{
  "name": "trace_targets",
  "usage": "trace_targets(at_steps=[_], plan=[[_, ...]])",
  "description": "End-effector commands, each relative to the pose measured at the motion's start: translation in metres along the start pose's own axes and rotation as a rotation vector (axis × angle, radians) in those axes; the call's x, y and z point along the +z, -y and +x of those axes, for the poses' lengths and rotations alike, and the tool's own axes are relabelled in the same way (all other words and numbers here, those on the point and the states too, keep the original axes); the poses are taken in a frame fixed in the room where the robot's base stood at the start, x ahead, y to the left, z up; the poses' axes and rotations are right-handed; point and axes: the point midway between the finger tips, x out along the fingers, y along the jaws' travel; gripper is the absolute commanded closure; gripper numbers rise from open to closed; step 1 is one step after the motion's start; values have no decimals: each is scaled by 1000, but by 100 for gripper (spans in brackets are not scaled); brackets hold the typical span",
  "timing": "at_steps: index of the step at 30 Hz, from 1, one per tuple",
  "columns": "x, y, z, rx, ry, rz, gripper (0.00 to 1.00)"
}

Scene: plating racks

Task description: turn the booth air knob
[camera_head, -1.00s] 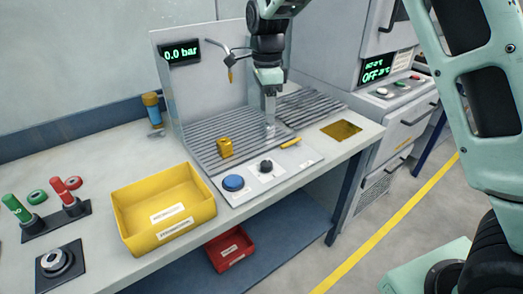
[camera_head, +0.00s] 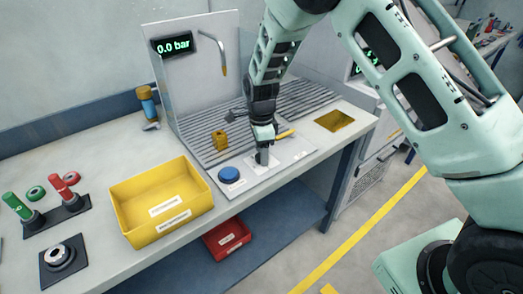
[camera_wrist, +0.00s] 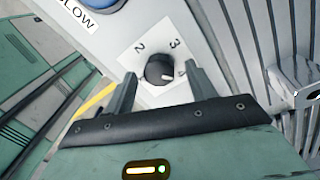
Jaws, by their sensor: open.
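The booth air knob (camera_wrist: 159,69) is a small black round knob with a light pointer mark, on a white plate (camera_wrist: 150,40) printed with 2, 3 and a partly covered number. Its mark points toward the lower right, near that covered number. My gripper (camera_head: 262,157) points down over the booth's front panel and hides the knob in the head view. In the wrist view its open fingers stand either side of the knob, with no clear contact. The booth display (camera_head: 172,45) reads 0.0 bar.
A blue button (camera_head: 229,174) sits left of the knob on the same panel. A brass-coloured block (camera_head: 219,140) stands on the slatted grate (camera_head: 205,128) behind. A nozzle (camera_head: 223,55) hangs at the back. A yellow bin (camera_head: 120,215) stands left on the bench.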

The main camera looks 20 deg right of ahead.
Motion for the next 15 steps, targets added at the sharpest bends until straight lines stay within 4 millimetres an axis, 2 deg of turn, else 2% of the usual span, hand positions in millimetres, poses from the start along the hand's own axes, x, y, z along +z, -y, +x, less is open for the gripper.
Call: trace_targets(at_steps=[4,11,12,15], plan=[[0,0,7,0,1,0,44],[0,0,8,-1,1,0,44],[0,0,7,-1,1,0,50],[0,0,7,-1,1,0,78]])
